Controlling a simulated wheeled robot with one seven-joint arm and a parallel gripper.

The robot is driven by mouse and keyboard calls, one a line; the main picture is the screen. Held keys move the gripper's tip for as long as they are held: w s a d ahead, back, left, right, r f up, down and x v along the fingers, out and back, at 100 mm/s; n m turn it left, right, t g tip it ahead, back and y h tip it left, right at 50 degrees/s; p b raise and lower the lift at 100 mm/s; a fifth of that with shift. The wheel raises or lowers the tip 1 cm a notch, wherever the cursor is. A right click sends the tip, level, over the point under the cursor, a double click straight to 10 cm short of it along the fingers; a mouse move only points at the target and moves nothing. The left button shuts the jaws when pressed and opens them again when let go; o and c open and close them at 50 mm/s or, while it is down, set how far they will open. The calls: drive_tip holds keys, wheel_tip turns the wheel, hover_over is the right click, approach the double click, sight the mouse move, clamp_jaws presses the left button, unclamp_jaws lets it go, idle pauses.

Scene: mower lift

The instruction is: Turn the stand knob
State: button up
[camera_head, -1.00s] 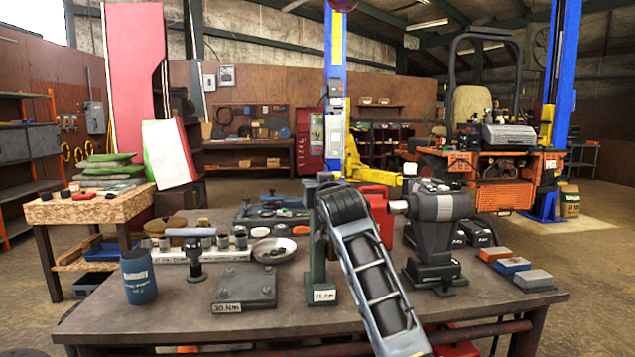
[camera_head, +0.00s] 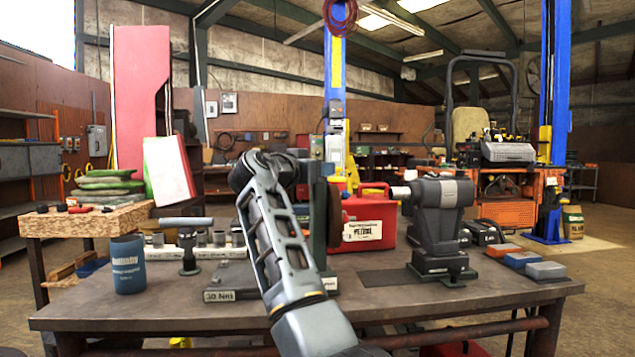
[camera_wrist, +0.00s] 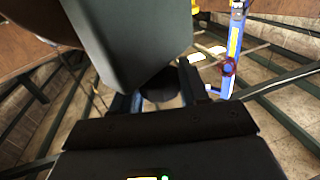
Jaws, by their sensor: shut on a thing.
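The stand is a dark green post (camera_head: 318,220) on the workbench, with a block at its top. My arm reaches up in front of it, and my gripper is mostly hidden behind the arm in the head view, close to the post's top. In the wrist view, my gripper (camera_wrist: 158,97) has its two dark fingers shut on a dark rounded part (camera_wrist: 160,88), which appears to be the stand knob. A large dark grey-green block (camera_wrist: 130,45), seemingly the stand, fills the top of that view just beyond the fingers. The knob's turn angle cannot be told.
On the workbench (camera_head: 130,311), a red petrol can (camera_head: 375,205) stands right of the post and a grey machine (camera_head: 437,215) farther right. A blue cup (camera_head: 128,266) is at the left. Coloured blocks (camera_head: 521,260) lie at the right edge. A brown disc (camera_head: 335,215) is beside the post.

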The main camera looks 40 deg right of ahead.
drive_tip(key=shift+r+m+g+b, duration=0.3)
drive_tip(key=shift+r+m+g, duration=0.25)
drive_tip(key=shift+g, duration=0.25)
drive_tip(key=o, duration=0.8)
drive_tip(key=shift+o, duration=0.9)
drive_tip(key=shift+f, duration=0.25)
drive_tip(key=shift+a+f, duration=0.1)
drive_tip(key=shift+a, duration=0.3)
drive_tip(key=s+a, duration=0.1)
drive_tip(key=a, duration=0.5)
drive_tip(key=shift+s+a+b, duration=0.2)
drive_tip(key=shift+a+b, duration=0.15)
drive_tip(key=shift+a, duration=0.05)
drive_tip(key=shift+a, duration=0.1)
